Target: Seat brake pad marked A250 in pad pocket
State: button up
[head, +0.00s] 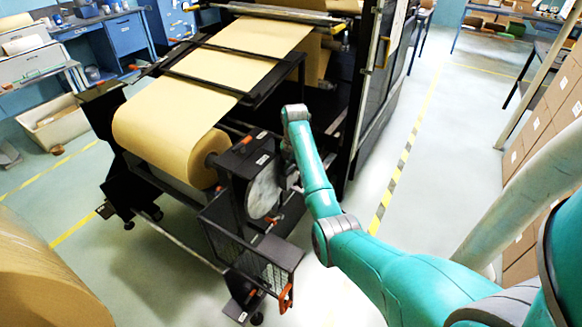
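The grey brake disc (264,191) stands upright beside the near end of the large kraft roll (165,130). A black housing (240,155) with small white labels sits against the disc, between it and the roll. My green arm reaches in from the right, and its wrist bends down on the right side of the disc. My gripper (292,182) is small and partly hidden behind the arm beside the disc. Its fingers cannot be made out. I cannot pick out a brake pad marked A250 or the pad pocket, and the labels are too small to read.
A black mesh guard (262,258) with an orange handle (286,298) stands below the disc. A second kraft roll (45,280) is at the lower left. Cartons (540,130) line the right side. The floor (425,150) right of the machine is clear.

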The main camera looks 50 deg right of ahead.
jog(key=shift+a+f, duration=0.25)
notch_tip(320, 180, up, 7)
jog(key=shift+d+f, duration=0.1)
jog(key=shift+d, duration=0.05)
jog(key=shift+s+r, duration=0.1)
jog(key=shift+r, duration=0.55)
jog(key=shift+s+d+f, duration=0.1)
jog(key=shift+s, duration=0.05)
jog(key=shift+s, duration=0.1)
